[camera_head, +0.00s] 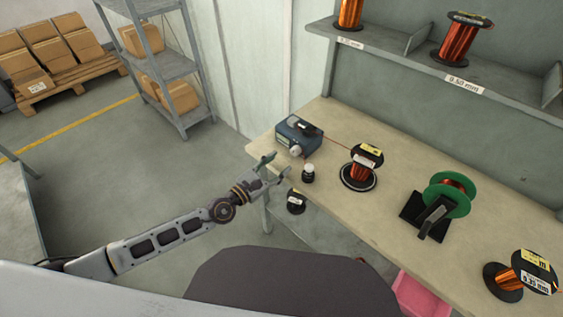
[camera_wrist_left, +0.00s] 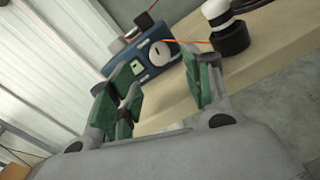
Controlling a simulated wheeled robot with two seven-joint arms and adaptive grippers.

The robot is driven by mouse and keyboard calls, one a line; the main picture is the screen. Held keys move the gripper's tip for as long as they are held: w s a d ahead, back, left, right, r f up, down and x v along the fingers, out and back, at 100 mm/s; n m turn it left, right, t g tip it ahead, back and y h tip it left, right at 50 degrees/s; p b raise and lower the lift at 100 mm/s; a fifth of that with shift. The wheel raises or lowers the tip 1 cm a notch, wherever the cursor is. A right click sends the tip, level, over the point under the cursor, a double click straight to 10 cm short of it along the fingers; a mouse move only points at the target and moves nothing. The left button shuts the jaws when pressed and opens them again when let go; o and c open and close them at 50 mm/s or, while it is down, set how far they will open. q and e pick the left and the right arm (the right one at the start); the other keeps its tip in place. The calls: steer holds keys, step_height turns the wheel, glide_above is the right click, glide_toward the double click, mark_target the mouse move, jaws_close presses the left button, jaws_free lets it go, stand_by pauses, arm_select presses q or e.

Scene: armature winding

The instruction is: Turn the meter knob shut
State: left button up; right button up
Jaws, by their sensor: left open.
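The meter is a blue box (camera_head: 291,131) at the far left end of the workbench, with a pale round knob (camera_head: 296,151) on its front. In the left wrist view the box (camera_wrist_left: 137,66) and its white round knob (camera_wrist_left: 160,53) show beyond the fingers. My left gripper (camera_head: 275,170) is open and empty, just in front of the meter and apart from the knob. Its green-padded fingers (camera_wrist_left: 160,86) are spread wide in the left wrist view, with the knob showing between them farther off. My right gripper is not in view.
A small black-and-white piece (camera_head: 308,173) stands right of my left gripper. A copper spool (camera_head: 362,169), a green reel (camera_head: 451,195) and another spool (camera_head: 509,280) stand along the bench (camera_head: 385,208). Floor at left is free.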

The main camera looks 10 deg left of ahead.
arm_select(q)
steer(key=shift+v, duration=2.6)
